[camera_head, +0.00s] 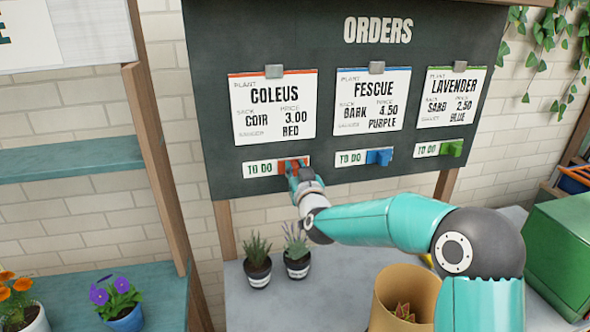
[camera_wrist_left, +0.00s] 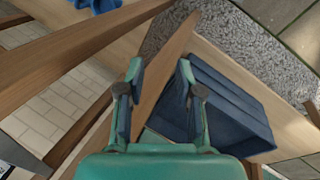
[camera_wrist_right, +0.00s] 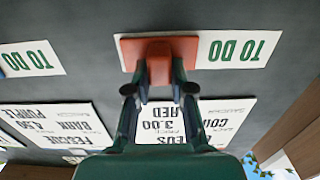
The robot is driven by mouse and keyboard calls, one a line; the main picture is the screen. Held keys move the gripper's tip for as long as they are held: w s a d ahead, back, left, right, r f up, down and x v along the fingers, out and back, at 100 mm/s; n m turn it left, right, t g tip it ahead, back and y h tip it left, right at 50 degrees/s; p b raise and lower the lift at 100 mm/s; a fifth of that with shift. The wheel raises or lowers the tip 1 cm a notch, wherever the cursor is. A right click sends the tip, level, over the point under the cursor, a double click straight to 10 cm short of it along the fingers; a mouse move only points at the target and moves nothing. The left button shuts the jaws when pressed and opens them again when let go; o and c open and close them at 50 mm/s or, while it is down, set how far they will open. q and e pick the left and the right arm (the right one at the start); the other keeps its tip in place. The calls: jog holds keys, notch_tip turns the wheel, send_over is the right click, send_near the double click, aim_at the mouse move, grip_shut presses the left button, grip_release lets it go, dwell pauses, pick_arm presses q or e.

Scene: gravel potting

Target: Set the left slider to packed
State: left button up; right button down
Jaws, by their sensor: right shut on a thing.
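The left slider (camera_head: 284,165) is red and sits on the label strip (camera_head: 260,169) under the COLEUS card (camera_head: 273,108). It covers the right part of the strip, and TO DO shows to its left. My right gripper (camera_head: 294,174) is shut on the slider's knob; the right wrist view shows both fingers on the red knob (camera_wrist_right: 159,68), with the picture upside down. My left gripper (camera_wrist_left: 160,66) is open and empty, seen only in the left wrist view, above a blue crate (camera_wrist_left: 235,110).
A blue slider (camera_head: 379,156) and a green slider (camera_head: 452,148) sit to the right on the dark orders board (camera_head: 235,50), both beside TO DO. Below, two small potted plants (camera_head: 257,265) and a brown container (camera_head: 385,310) stand on the bench.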

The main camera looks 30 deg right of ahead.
aim_at(259, 165)
jog(key=a, duration=0.3)
jog(key=w+a, duration=0.1)
jog(key=a, duration=0.1)
jog(key=w+a, duration=0.1)
jog(key=a, duration=0.2)
jog(key=shift+w+a, duration=0.1)
jog(key=shift+a, duration=0.2)
jog(key=c, duration=1)
grip_release()
jog(key=shift+a, duration=0.1)
jog(key=v, duration=1.2)
jog(key=shift+f, duration=0.1)
